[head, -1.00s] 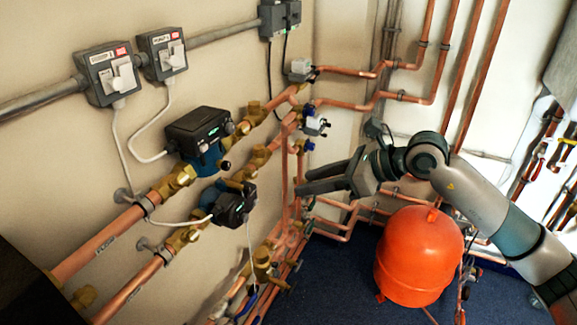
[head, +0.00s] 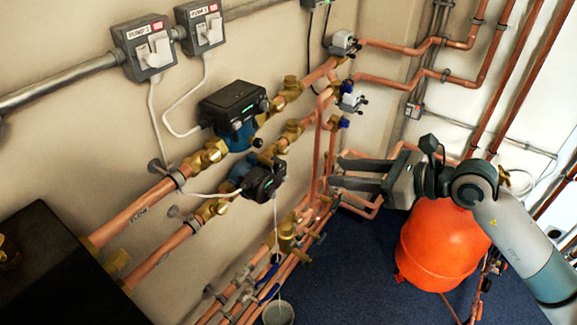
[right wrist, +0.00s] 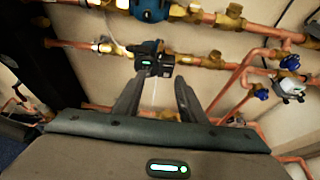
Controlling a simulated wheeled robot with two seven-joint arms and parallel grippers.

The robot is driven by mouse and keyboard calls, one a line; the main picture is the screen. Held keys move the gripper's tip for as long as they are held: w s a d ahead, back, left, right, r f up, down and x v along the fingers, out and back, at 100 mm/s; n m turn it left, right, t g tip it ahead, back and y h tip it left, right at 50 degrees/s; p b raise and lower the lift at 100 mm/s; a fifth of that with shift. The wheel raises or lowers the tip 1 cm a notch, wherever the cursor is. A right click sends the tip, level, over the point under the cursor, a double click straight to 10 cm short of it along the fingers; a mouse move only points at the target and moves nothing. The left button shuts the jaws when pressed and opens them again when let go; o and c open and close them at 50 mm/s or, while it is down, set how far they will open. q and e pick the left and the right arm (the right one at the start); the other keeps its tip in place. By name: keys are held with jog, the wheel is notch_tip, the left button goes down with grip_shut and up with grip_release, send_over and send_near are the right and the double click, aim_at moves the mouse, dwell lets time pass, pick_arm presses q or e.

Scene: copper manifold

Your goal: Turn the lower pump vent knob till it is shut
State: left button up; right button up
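The lower pump (head: 262,182), with a black head and blue body, sits on the lower copper pipe on the left wall. It also shows in the right wrist view (right wrist: 151,62), ahead of the fingers. Its vent knob is too small to tell apart; on the upper pump (head: 232,108) a small dark round knob shows at the lower right. My right gripper (head: 335,172) is open and empty, to the right of the lower pump and apart from it. In the right wrist view its two fingers (right wrist: 157,92) stand apart with nothing between them. My left gripper is out of view.
Pump switches (head: 143,45) hang above on the wall. A red tank (head: 445,243) stands below my right arm. Lower copper pipes with brass valves (head: 287,235) and a small bucket (head: 278,313) lie below the pump. A dark box (head: 60,270) fills the lower left.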

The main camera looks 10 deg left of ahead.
aim_at(279, 167)
jog(key=p+x, duration=0.5)
jog(key=x, duration=1)
jog(key=shift+w+a+p, duration=0.15)
jog(key=shift+a+p, duration=0.15)
jog(key=shift+p, duration=0.1)
jog(key=shift+w+a+f, duration=0.15)
jog(key=shift+a+f, duration=0.15)
jog(key=shift+a, duration=0.05)
grip_shut()
